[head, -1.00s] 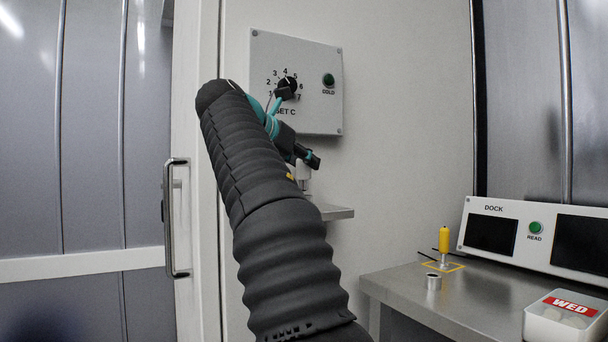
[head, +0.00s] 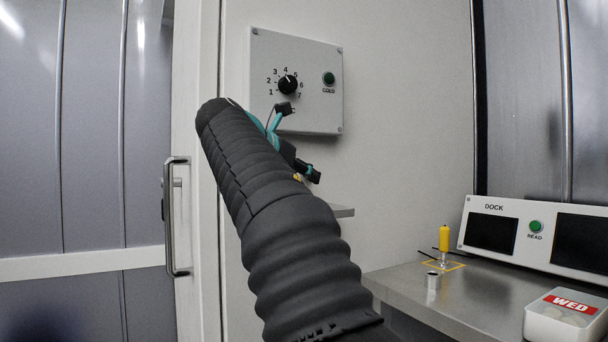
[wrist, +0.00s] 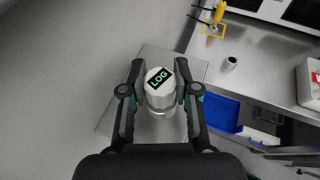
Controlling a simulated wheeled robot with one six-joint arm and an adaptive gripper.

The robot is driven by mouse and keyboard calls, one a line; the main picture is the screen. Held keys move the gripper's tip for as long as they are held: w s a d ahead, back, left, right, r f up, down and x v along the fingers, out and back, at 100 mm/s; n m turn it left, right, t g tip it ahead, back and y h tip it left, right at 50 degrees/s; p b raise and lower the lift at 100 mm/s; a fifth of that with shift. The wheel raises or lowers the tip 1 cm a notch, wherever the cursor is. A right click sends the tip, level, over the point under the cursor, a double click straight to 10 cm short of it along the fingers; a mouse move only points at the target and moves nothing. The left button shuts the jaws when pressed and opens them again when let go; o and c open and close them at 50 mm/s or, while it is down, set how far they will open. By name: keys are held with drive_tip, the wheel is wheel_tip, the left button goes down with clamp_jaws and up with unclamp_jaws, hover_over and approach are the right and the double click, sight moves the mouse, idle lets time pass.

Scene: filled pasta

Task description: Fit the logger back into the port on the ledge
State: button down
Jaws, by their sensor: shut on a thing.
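The logger (wrist: 159,86) is a white, round-topped body with a dark LOG label in green letters. My gripper (wrist: 160,90) is shut on it, one finger on each side. In the head view my gripper (head: 304,172) is below the control panel and the arm hides most of it and the logger. The ledge (wrist: 198,68) lies under the logger in the wrist view; its right end (head: 343,211) shows in the head view. The port is hidden under the logger, and I cannot tell whether the logger is in it.
A wall panel (head: 314,113) with a dial and a green COLD button is above the ledge. The bench (head: 400,286) at right holds a yellow-handled item (head: 444,240), a small metal cylinder (head: 433,281), a WED box (head: 562,319) and the DOCK unit (head: 512,208).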

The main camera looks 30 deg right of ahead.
drive_tip(key=shift+f, duration=0.5)
drive_tip(key=c, duration=0.9)
unclamp_jaws()
drive_tip(key=shift+o, duration=0.2)
drive_tip(key=shift+r, duration=0.1)
drive_tip(key=shift+r, duration=0.55)
drive_tip(key=v, duration=1.2)
drive_tip(key=shift+r, duration=0.2)
